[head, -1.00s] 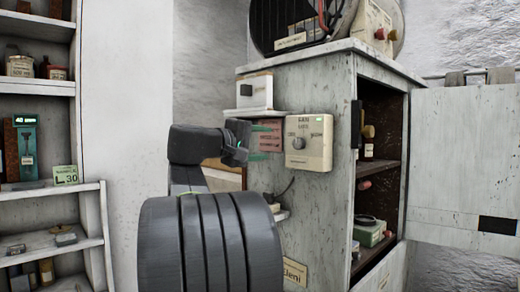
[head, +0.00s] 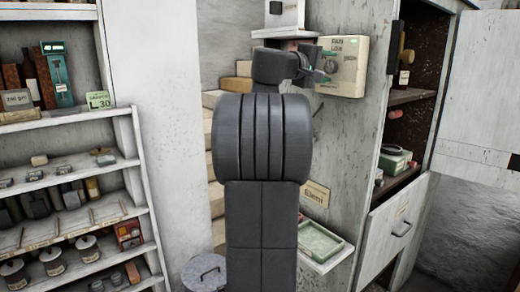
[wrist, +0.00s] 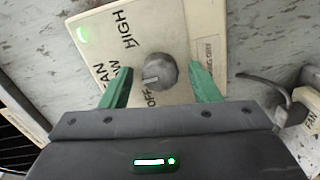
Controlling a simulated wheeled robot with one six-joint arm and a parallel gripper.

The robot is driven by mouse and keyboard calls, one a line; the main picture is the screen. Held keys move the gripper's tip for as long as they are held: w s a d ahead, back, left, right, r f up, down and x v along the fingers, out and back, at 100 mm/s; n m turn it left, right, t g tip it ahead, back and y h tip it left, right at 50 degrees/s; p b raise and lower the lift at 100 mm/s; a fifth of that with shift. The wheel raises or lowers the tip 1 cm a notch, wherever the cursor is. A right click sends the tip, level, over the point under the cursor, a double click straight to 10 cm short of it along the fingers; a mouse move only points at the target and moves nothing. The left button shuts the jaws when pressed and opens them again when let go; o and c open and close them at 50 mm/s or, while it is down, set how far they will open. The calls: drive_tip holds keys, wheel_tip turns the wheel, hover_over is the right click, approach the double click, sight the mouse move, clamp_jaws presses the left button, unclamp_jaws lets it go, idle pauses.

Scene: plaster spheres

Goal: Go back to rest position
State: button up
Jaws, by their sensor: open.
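My gripper (head: 318,76) is raised in front of the cream fan control box (head: 344,66) on the side of the grey cabinet. In the wrist view my gripper (wrist: 158,92) shows two green fingers spread apart, with the round grey knob (wrist: 160,71) of the box between them. The fingers look open and hold nothing. I cannot tell whether either one touches the knob. The box carries the words OFF, LOW and HIGH, and a green light is lit in its corner. The knob's pointer mark is toward OFF.
The grey cabinet (head: 352,150) stands open at right, with items on its shelves. A small tray (head: 320,243) juts from its side below. White shelves (head: 75,205) with jars and tins stand at left. A lidded bin (head: 205,273) is on the floor between them.

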idle(0.4)
drive_tip(key=f+b+v, duration=0.1)
drive_tip(key=b+v, duration=0.1)
drive_tip(key=v, duration=1.2)
drive_tip(key=x, duration=0.5)
drive_tip(key=p+x, duration=0.1)
drive_tip(key=x, duration=0.3)
drive_tip(key=r+p+x, duration=0.1)
drive_tip(key=x, duration=0.4)
drive_tip(key=shift+w+d, duration=0.15)
drive_tip(key=shift+d, duration=0.15)
drive_tip(key=p, duration=0.1)
drive_tip(key=n+p, duration=0.2)
drive_tip(key=shift+s+a+r, duration=0.2)
drive_tip(key=shift+a+r, duration=0.05)
drive_tip(key=shift+r, duration=0.05)
drive_tip(key=shift+w+d+f+n+p, duration=0.1)
drive_tip(key=shift+n+p, duration=0.6)
drive_tip(key=shift+p, duration=0.2)
drive_tip(key=n+p, duration=0.3)
drive_tip(key=p, duration=0.1)
drive_tip(key=shift+h, duration=0.4)
drive_tip(key=n+p, duration=0.5)
drive_tip(key=p, duration=0.4)
drive_tip(key=shift+f+b+v, duration=0.15)
drive_tip(key=shift+b+v, duration=0.35)
drive_tip(key=shift+v, duration=0.9)
drive_tip(key=shift+f+b+v, duration=0.15)
drive_tip(key=shift+b+v, duration=0.3)
drive_tip(key=shift+v, duration=0.95)
